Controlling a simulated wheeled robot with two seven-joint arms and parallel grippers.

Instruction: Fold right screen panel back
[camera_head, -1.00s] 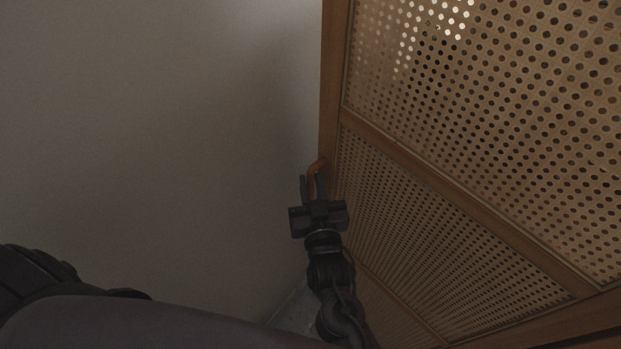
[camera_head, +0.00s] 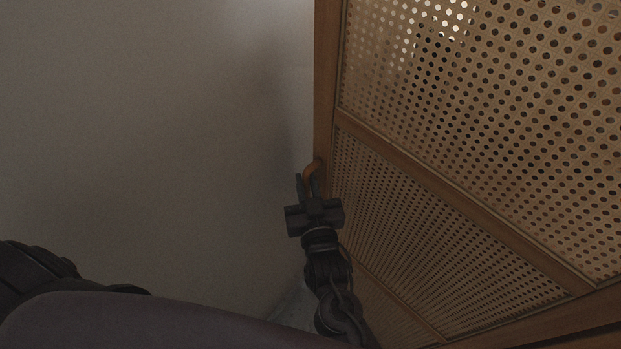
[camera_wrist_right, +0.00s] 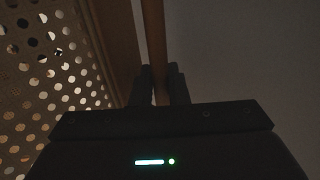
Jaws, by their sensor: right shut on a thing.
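The right screen panel (camera_head: 455,205) is a wooden frame with perforated cane infill, filling the right half of the head view. My left gripper is not in view; a dark arm part of mine shows at lower left.
A plain grey wall (camera_head: 150,140) fills the left of the head view. A small pale patch of floor (camera_head: 297,305) shows low beside my right arm. The space between the panel's edge and the wall looks clear.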

